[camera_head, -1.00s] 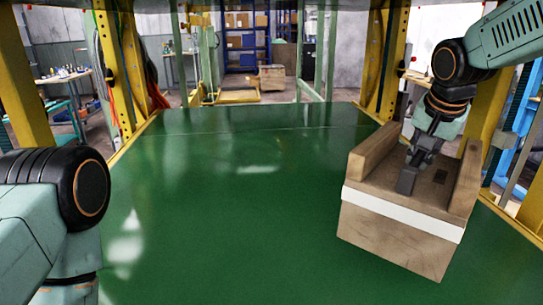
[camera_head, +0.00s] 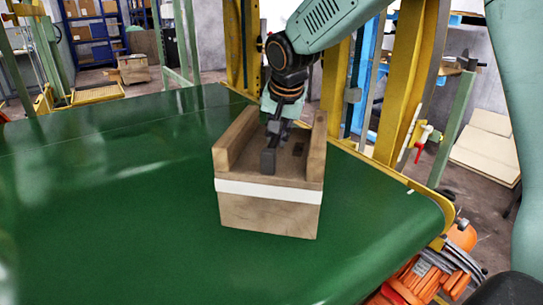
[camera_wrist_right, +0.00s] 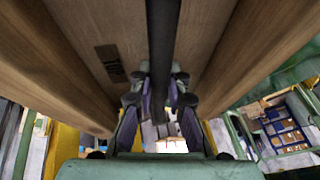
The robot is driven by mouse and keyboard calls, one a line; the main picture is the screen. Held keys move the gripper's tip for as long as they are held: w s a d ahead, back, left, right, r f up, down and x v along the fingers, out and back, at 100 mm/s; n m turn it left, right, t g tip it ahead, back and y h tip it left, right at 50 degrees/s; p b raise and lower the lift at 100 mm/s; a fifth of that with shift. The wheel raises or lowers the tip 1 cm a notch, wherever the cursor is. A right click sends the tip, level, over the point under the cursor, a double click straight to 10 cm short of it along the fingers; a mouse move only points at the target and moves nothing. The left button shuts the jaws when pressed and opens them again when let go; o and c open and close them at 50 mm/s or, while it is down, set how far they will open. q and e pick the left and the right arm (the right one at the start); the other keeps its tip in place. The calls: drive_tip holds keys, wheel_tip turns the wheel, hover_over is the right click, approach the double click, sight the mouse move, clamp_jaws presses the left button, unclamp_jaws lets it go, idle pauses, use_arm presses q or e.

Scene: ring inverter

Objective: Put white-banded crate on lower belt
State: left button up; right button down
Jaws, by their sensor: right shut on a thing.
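The white-banded crate (camera_head: 268,206) is wooden, with a white stripe around its side and two raised side boards on top. In the head view it is over the green belt (camera_head: 90,215), near the belt's right part; I cannot tell if it touches the surface. My right gripper (camera_head: 270,158) reaches down between the side boards and is shut on the crate's dark top handle. The right wrist view shows the handle bar (camera_wrist_right: 163,50) running between the fingers, with the crate's wood on both sides. My left gripper is out of view.
Yellow posts (camera_head: 400,85) stand along the belt's far right edge. An orange motor (camera_head: 435,270) sits beyond the belt's right end. A stack of flat boards (camera_head: 487,148) lies on the floor at right. The belt's left part is clear.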

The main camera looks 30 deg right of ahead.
sight(278, 151)
drive_tip(key=shift+w+d+f, duration=0.2)
drive_tip(key=shift+w+f, duration=0.05)
drive_tip(key=shift+f, duration=0.05)
drive_tip(key=shift+w+f, duration=0.1)
drive_tip(key=shift+f, duration=0.2)
drive_tip(key=f, duration=0.2)
drive_tip(key=f+b, duration=0.1)
drive_tip(key=shift+s+a+f, duration=0.35)
drive_tip(key=shift+w+d+f, duration=0.25)
drive_tip(key=c, duration=1.7)
unclamp_jaws()
drive_tip(key=shift+s+f, duration=0.1)
drive_tip(key=shift+c, duration=0.2)
drive_tip(key=o, duration=0.4)
drive_tip(key=shift+s+a+r, duration=0.2)
drive_tip(key=shift+a, duration=0.05)
drive_tip(key=shift+w+d+f, duration=0.15)
drive_tip(key=shift+w, duration=0.05)
drive_tip(key=p+v, duration=0.1)
drive_tip(key=v, duration=1.1)
drive_tip(key=shift+s+p, duration=0.1)
drive_tip(key=shift+p, duration=0.2)
